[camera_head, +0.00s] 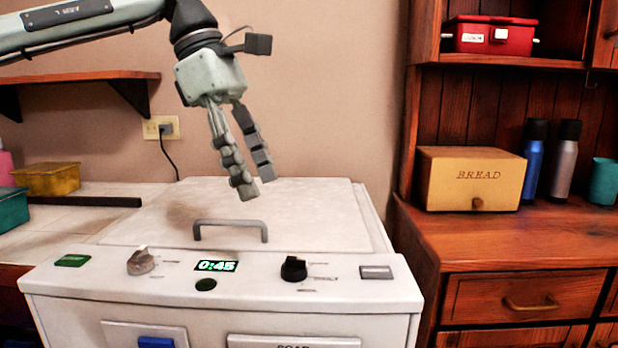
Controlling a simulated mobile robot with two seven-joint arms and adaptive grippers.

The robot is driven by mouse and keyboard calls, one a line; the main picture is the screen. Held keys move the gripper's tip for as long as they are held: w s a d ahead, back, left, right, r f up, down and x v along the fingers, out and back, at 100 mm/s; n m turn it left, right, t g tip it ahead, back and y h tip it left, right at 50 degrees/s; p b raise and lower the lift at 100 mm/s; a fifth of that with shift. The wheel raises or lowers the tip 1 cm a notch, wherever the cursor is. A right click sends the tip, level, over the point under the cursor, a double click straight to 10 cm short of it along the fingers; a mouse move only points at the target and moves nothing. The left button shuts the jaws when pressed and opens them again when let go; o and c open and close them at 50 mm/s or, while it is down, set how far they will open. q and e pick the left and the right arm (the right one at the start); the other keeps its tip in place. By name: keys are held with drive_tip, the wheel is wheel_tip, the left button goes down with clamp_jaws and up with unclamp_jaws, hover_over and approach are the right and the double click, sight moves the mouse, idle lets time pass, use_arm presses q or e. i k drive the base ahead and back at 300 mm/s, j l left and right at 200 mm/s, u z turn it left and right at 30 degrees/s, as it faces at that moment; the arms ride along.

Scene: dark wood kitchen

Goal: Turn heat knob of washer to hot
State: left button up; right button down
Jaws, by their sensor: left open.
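The white washer (330,220) stands in the lower middle of the head view, with a control panel along its front top edge. A light grey-brown knob (140,262) sits left of the lit display (216,266) reading 0:45. A black knob (294,268) sits right of the display. The labels beside both knobs are too small to read, so I cannot tell which is the heat knob. My left gripper (256,188) hangs above the lid, above and behind the panel, fingers pointing down, open and empty. It appears clear of both knobs. My right gripper is not in view.
A grey lid handle (230,226) rises behind the panel. A green button (73,260) and a grey button (376,272) sit at the panel's ends. A wooden cabinet with a bread box (470,180) and bottles stands close on the right. A wall shelf (80,77) is at left.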

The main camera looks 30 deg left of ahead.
sight(140, 261)
drive_tip(key=k, duration=1.5)
